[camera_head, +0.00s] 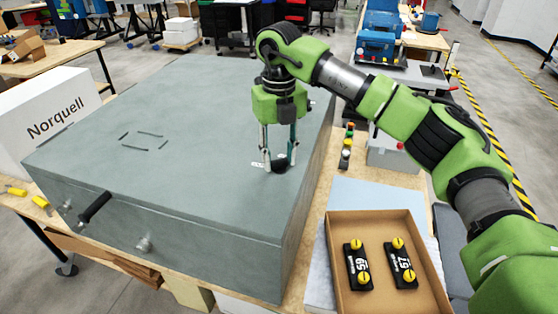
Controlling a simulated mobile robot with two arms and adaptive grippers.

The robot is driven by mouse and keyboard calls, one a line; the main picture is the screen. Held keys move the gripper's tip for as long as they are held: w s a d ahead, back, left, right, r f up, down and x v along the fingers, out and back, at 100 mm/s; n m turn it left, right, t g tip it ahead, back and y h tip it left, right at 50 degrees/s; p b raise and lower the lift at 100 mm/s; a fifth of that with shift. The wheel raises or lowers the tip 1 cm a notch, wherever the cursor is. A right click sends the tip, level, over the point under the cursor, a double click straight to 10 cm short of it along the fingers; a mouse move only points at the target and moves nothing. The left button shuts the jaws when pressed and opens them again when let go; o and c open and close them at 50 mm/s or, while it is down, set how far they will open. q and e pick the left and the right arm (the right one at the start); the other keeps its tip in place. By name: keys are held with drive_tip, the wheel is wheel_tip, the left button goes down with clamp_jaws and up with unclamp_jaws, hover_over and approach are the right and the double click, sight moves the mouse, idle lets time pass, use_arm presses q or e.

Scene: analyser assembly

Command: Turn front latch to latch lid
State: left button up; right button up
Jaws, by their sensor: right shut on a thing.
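The large grey analyser case (200,230) stands on a wooden-topped table, and its flat lid (190,105) lies down on it. The front face carries a black handle (95,206) and round metal fittings, one left (67,204) and one right (143,244). My left gripper is not in view.
A cardboard tray (333,262) at the lower right holds two black blocks with yellow knobs, 59 (358,264) and 67 (401,263). A white Norquell box (55,118) stands at the left. Yellow-handled tools (40,202) lie at the near left. The lid's left part is clear.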

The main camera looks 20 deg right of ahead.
sight(279, 160)
drive_tip(key=m+b, duration=0.1)
drive_tip(key=m, duration=0.3)
drive_tip(key=shift+b, duration=0.3)
drive_tip(key=shift+m+b, duration=0.5)
drive_tip(key=shift+m, duration=1.2)
drive_tip(key=shift+r, duration=0.1)
drive_tip(key=o, duration=1.1)
drive_tip(key=shift+o, duration=0.2)
wheel_tip(279, 160, up, 12)
